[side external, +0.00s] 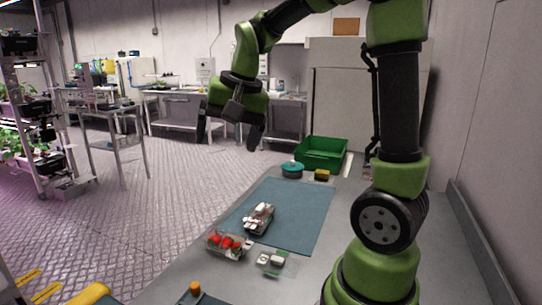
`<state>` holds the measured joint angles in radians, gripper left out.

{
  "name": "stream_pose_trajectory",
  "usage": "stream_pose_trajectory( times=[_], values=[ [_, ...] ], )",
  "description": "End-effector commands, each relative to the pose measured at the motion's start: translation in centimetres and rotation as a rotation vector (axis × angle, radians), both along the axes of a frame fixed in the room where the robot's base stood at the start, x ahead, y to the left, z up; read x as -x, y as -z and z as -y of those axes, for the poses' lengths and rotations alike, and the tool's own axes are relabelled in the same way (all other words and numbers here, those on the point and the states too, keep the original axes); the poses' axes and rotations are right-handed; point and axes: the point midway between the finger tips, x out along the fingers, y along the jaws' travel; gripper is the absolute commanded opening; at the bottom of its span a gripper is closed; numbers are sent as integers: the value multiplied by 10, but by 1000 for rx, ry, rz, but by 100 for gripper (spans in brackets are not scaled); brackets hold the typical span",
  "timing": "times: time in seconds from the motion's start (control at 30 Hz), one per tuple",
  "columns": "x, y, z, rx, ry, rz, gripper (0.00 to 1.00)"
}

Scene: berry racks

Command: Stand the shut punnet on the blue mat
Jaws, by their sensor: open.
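The blue mat (300,210) lies flat on the grey bench. A clear punnet with pale contents or labels (259,218) rests on the mat's near left part. A second clear punnet holding red berries (228,245) is at the mat's near left edge; I cannot tell whether it overlaps the mat. Whether either lid is shut is too small to tell. My gripper (231,133) is open and empty, high above the bench, behind and above both punnets in the picture, its dark fingers spread apart.
A green crate (322,152) stands at the bench's far end. A teal round object (292,170) and a yellow block (322,175) sit before it. A small tray with white pieces (270,262) and an orange-topped item (195,288) are nearer. The mat's right side is clear.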

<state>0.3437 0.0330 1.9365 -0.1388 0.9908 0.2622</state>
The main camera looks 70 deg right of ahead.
Motion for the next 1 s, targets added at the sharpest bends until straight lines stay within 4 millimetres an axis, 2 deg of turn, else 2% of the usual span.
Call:
stream_pose_trajectory(
  times=[0.03, 0.2, 0.3, 0.4, 0.6, 1.0],
  values=[
    [15, -12, -21, 15, -75, 45, 88],
    [68, -27, -72, 52, -309, 178, 88],
    [95, -26, -91, 68, -418, 243, 88],
    [114, -22, -101, 78, -495, 290, 88],
    [128, -17, -108, 86, -553, 325, 88],
    [128, -17, -108, 87, -552, 324, 88]
  ],
)
